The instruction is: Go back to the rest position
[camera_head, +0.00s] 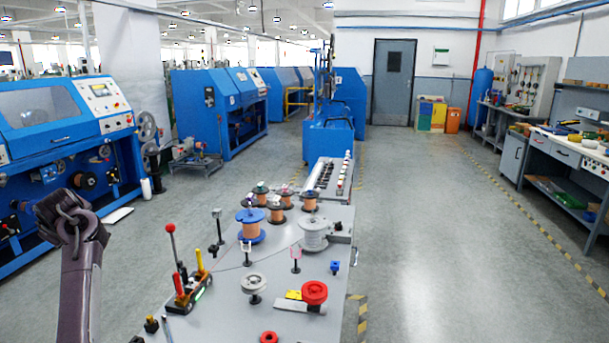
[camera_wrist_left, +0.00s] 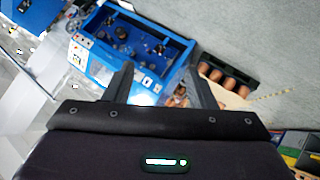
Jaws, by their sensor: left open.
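My left arm (camera_head: 78,260) rises at the left edge of the head view, to the left of the grey table and apart from it. Its jaws do not show clearly there. In the left wrist view my left gripper (camera_wrist_left: 161,84) has its two dark fingers spread apart, with nothing between them. Beyond the fingers are a blue machine (camera_wrist_left: 130,50) and the grey floor. My right arm and right gripper are not in view.
The grey table (camera_head: 225,320) bears wire spools, including a blue-flanged one (camera_head: 250,238), a red pulley (camera_head: 314,292) and a fixture with a red-knobbed lever (camera_head: 172,245). A blue machine (camera_head: 60,125) stands at left. Floor to the table's right is clear.

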